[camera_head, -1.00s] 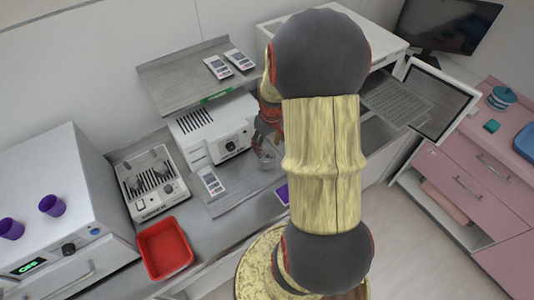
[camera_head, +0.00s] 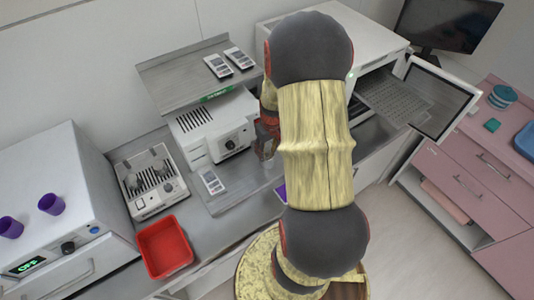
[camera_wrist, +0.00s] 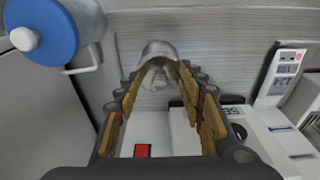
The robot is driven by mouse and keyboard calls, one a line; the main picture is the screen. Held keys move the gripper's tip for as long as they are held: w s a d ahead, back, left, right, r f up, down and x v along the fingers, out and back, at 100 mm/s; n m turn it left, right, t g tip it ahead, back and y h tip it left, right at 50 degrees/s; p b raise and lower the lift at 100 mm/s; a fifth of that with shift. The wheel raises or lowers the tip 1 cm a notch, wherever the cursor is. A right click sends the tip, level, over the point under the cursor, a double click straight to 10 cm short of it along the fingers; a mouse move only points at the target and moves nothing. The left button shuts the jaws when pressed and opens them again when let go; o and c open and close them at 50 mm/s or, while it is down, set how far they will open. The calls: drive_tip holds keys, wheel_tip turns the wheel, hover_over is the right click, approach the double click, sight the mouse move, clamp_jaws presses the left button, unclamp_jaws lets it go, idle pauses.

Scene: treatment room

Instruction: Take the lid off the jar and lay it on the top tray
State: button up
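My gripper (camera_head: 266,146) is over the steel counter beside the white device, partly hidden by my arm. In the wrist view its two fingers (camera_wrist: 160,76) are apart, with a clear, silvery rounded piece (camera_wrist: 157,50) at their tips; I cannot tell whether they touch it, or whether it is the jar or its lid. A blue disc with a white knob (camera_wrist: 47,30) tops a silvery body at the upper left. A teal striped jar (camera_head: 502,96) stands on the pink cabinet. A perforated tray (camera_head: 395,97) sticks out of the open white steriliser; I cannot tell whether it is the top one.
A grey shelf (camera_head: 185,81) with two white handsets is above the white device (camera_head: 213,128). Another handset (camera_head: 211,181) lies on the counter. A red bin (camera_head: 164,247) and a white box with purple cups (camera_head: 51,204) are at left. An open door (camera_head: 446,98) stands beside the tray.

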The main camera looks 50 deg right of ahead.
drive_tip(key=shift+s+a, duration=0.1)
drive_tip(key=c, duration=0.9)
drive_tip(key=shift+f, duration=0.1)
